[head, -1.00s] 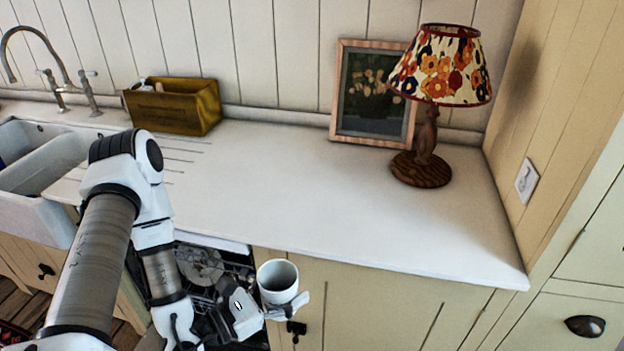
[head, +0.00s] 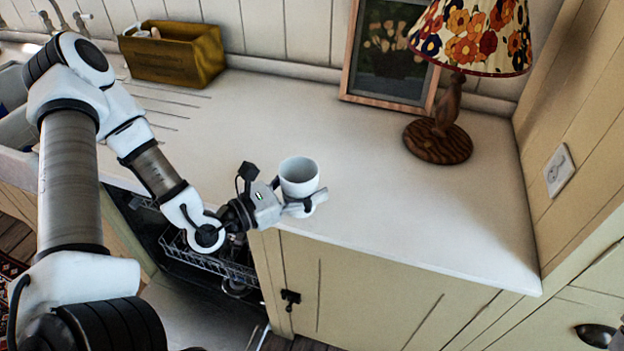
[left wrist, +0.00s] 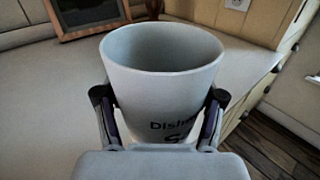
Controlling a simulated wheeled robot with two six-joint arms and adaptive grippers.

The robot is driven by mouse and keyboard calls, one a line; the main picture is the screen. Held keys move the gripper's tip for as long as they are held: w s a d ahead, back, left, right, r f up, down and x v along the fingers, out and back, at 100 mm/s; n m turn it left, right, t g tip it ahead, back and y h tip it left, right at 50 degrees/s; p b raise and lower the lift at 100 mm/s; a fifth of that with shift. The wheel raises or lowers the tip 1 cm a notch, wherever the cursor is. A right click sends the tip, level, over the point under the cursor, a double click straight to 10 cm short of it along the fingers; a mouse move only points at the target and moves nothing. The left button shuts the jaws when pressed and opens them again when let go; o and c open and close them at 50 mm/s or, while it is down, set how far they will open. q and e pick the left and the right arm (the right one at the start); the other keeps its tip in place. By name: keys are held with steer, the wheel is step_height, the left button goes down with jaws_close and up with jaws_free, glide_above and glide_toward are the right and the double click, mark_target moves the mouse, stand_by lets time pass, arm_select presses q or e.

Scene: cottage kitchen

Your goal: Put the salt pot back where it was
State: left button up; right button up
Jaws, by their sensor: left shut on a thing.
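The salt pot (head: 299,175) is a white, open-topped pot, upright in the head view near the front edge of the counter (head: 350,225). My left gripper (head: 304,201) is shut on it, with the fingers on either side of the pot. In the left wrist view the pot (left wrist: 160,95) fills the middle, with dark lettering on its side, partly hidden by the gripper (left wrist: 160,115). I cannot tell whether its base touches the counter.
A wooden box (head: 172,54) stands at the back left. A framed picture (head: 392,55) and a lamp with a flowered shade (head: 470,35) stand at the back right. The open dishwasher (head: 205,250) is below the counter. The middle of the counter is clear.

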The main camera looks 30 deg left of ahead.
mark_target(301, 181)
arm_select(q)
steer(key=w+b, duration=0.1)
steer(key=w+f+b, duration=0.1)
steer(key=w+a, duration=0.1)
steer(key=shift+w+a+f+b, duration=0.1)
steer(key=shift+f+b, duration=0.15)
steer(key=shift+b, duration=0.15)
steer(key=shift+w+a+r+p, duration=0.25)
steer(key=shift+w+p, duration=0.1)
steer(key=shift+w, duration=0.15)
steer(key=shift+w+a+r+p, duration=0.15)
steer(key=shift+w+a+p, duration=0.1)
steer(key=shift+w+p, duration=0.15)
steer(key=w, duration=0.1)
steer(key=w+a, duration=0.1)
steer(key=w, duration=0.1)
steer(key=w+a, duration=0.1)
steer(key=shift+w+a+f, duration=0.1)
steer(key=shift+w+f, duration=0.05)
steer(key=shift+f, duration=0.05)
steer(key=f, duration=0.3)
steer(key=shift+w+a+f, duration=0.1)
steer(key=shift+w+f, duration=0.1)
steer(key=shift+f, duration=0.1)
arm_select(e)
steer(key=f, duration=0.3)
steer(key=shift+w, duration=0.3)
